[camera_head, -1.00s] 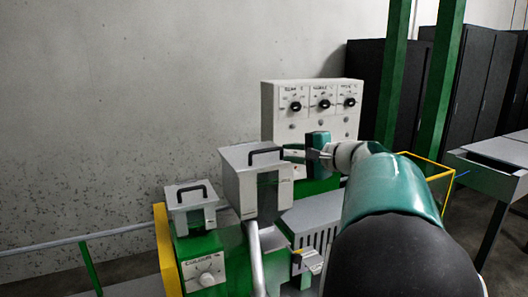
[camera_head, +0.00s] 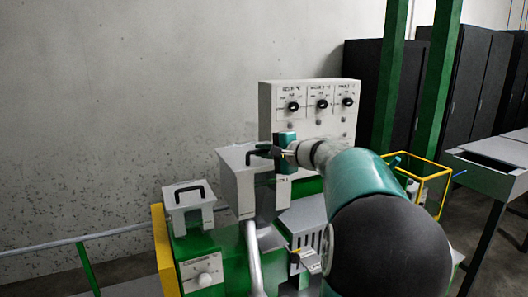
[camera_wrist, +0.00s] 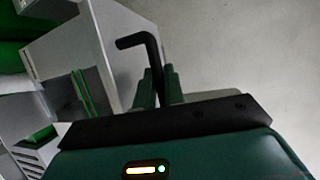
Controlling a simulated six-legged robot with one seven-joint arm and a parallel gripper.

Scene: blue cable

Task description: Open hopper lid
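The hopper is a light grey box (camera_head: 237,190) in the middle of the head view, with a black bar handle (camera_head: 251,158) on its lid. The lid looks closed. The handle also shows in the wrist view as a bent bar (camera_wrist: 150,55). My gripper (camera_head: 268,153) is at the handle. In the wrist view its green fingers (camera_wrist: 158,88) stand one on each side of the handle's lower part. The gap between them is small, and I cannot tell whether they press on the bar. The handle's lower end is hidden behind my gripper's body.
A smaller grey box (camera_head: 189,215) with its own black handle stands to the left on the green machine (camera_head: 226,250). A control panel with several knobs (camera_head: 310,110) rises behind my gripper. A yellow-framed basket (camera_head: 432,185) is to the right. The wall side is clear.

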